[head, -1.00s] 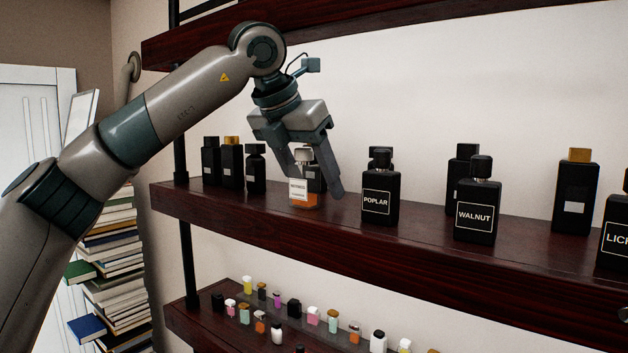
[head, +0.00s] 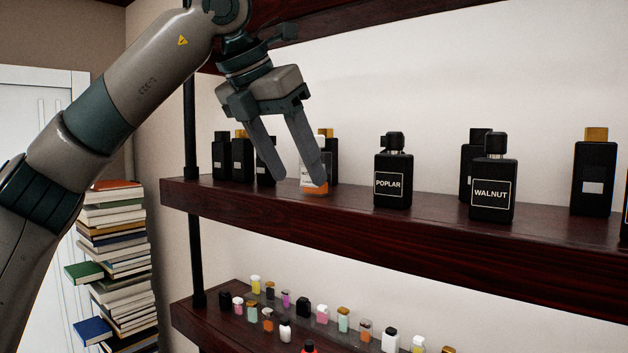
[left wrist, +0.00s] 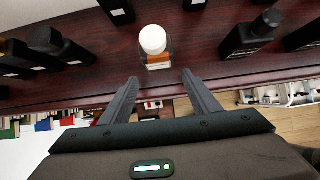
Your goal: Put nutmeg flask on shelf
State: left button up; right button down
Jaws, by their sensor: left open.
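The nutmeg flask (head: 307,183), clear with orange liquid and a pale label, stands upright on the dark wooden shelf (head: 400,222) near its front edge. My left gripper (head: 298,182) is open, and its fingers partly hide the flask in the head view. In the left wrist view the flask's white cap (left wrist: 153,39) and orange body lie beyond the two spread fingertips (left wrist: 160,77), with a gap between. Nothing is held. My right gripper is not in view.
Several black bottles share the shelf, including POPLAR (head: 393,175) and WALNUT (head: 492,190) to the right. A dark post (head: 190,130) stands left. Small colourful bottles fill the lower shelf (head: 215,325). A book stack (head: 115,265) stands at left.

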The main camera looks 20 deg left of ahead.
pick_arm(q)
jog(key=s, duration=0.1)
jog(key=s+a+b, duration=0.1)
jog(key=s, duration=0.2)
jog(key=shift+s+a, duration=0.3)
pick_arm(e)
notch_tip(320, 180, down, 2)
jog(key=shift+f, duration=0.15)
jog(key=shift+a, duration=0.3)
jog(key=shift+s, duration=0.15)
